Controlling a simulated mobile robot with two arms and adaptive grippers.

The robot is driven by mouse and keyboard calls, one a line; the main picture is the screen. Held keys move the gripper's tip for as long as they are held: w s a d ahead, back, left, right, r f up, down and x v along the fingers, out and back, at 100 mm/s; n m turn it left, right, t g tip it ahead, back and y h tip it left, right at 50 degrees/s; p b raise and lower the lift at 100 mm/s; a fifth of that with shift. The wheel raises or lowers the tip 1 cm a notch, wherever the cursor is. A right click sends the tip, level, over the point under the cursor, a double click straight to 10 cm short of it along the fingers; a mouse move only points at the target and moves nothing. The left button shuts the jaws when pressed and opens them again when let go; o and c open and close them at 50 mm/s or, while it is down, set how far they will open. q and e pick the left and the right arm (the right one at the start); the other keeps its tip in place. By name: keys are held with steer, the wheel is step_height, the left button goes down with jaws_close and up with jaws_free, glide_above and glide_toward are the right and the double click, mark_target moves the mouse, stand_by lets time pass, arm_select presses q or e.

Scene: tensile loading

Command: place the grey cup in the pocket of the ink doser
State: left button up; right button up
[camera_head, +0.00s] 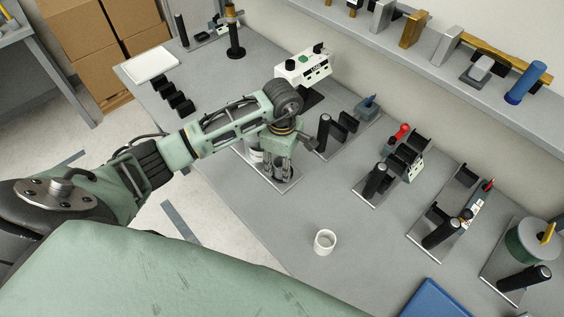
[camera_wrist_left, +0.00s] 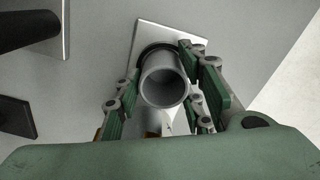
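The grey cup (camera_wrist_left: 165,85) is a tube-like cylinder in the left wrist view, its open mouth facing the camera. It stands in a dark ring, apparently the pocket of the ink doser, on a light plate (camera_wrist_left: 151,30). That plate also shows in the head view (camera_head: 287,184), under my left gripper (camera_head: 279,170), which hides much of the device. In the left wrist view the green pads of my left gripper (camera_wrist_left: 170,88) lie on both sides of the cup. A gap shows on the right side, so it looks open. My right gripper is not in view.
A white mug (camera_head: 325,243) stands on the open bench in front. Fixtures with black handles (camera_head: 376,180) line the bench to the right. A blue tray (camera_head: 437,299) lies at the front right.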

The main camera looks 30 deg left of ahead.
arm_select(q)
steer(key=shift+o, duration=0.7)
steer(key=shift+r, duration=0.1)
steer(key=shift+r, duration=0.25)
step_height(320, 180, up, 12)
steer(key=b, duration=0.4)
steer(key=shift+f, duration=0.15)
steer(key=shift+f, duration=0.1)
